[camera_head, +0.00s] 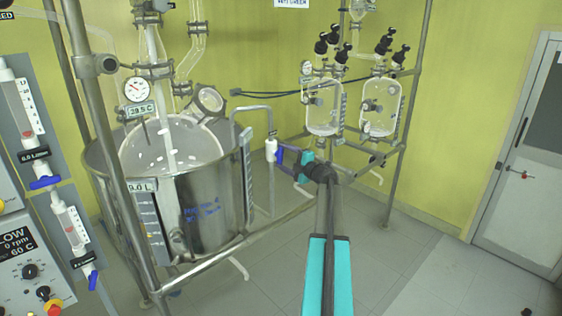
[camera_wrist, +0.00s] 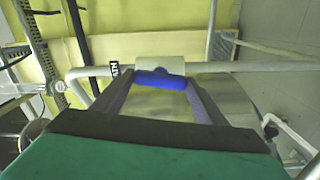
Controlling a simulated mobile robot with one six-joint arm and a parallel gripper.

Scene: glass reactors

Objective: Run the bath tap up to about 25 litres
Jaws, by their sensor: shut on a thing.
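The bath (camera_head: 205,215) is a large round steel tank around a glass reactor on the left in the head view. A tag on its front (camera_head: 141,187) reads "9.0 L"; a post stands close by its left edge. The bath tap (camera_head: 271,150) is a white valve body on a bent pipe whose far end arches over the bath rim. My gripper (camera_head: 280,157) is at the tap. In the wrist view its fingers are shut on the tap's blue handle (camera_wrist: 160,79), in front of the white body (camera_wrist: 160,65). Water flow cannot be made out.
A metal frame rail (camera_head: 225,250) runs low in front of the bath. Two small glass vessels (camera_head: 323,108) hang on a rack behind my gripper. A control panel (camera_head: 30,225) with dials and blue valves stands at the left. Open floor lies to the right, before a door (camera_head: 520,160).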

